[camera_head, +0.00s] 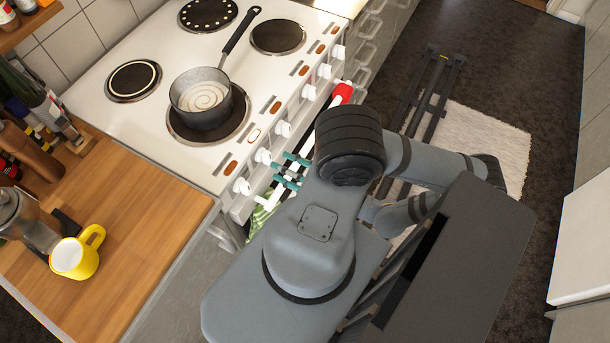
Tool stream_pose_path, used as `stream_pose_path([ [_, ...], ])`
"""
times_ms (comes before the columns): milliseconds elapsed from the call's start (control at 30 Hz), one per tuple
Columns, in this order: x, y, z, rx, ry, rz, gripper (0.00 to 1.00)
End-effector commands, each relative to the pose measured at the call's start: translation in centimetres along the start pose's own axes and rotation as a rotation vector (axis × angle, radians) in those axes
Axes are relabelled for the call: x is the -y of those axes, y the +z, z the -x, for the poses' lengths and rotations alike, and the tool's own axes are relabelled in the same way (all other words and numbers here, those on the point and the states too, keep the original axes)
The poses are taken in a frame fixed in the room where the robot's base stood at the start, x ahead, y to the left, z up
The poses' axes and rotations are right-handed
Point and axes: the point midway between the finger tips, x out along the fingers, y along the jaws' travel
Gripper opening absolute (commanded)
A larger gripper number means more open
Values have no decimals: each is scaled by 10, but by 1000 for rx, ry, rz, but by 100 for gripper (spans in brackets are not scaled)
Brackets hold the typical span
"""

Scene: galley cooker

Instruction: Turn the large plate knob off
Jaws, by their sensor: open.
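The white cooker (150,125) has a row of white knobs along its front edge. The pan (203,105) with swirled pale contents stands on the front hotplate (182,132), which is wider than the pan. My gripper (280,169) has teal fingers and is open at the cooker front. Its fingertips are close to the second knob from the near end (263,156); I cannot tell whether they touch it. The nearest knob (241,186) is just left of and below the fingers. Knob markings are too small to read. My arm hides much of the gripper.
One panel light (254,136) looks paler than the other orange ones. A wooden counter (140,225) with a yellow mug (77,256) adjoins the cooker. A green cloth (262,215) hangs below the knobs. A red object (342,93) is near the front. Pale rug (475,145) lies on the floor.

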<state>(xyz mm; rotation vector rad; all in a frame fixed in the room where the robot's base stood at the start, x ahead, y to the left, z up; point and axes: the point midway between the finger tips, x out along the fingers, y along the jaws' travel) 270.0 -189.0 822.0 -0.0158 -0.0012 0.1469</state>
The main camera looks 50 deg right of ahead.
Motion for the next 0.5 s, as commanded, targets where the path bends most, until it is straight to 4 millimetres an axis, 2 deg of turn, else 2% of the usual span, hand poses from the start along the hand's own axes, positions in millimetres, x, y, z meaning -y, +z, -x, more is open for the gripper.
stream_pose_path([
  [33, 1, -1, 13, -3, -5, 2, 45],
  [200, 0, -1, 47, -4, -2, 2, 45],
  [333, 0, 0, 66, -2, 0, 1, 45],
  [500, -1, 0, 76, -1, 2, -1, 45],
])
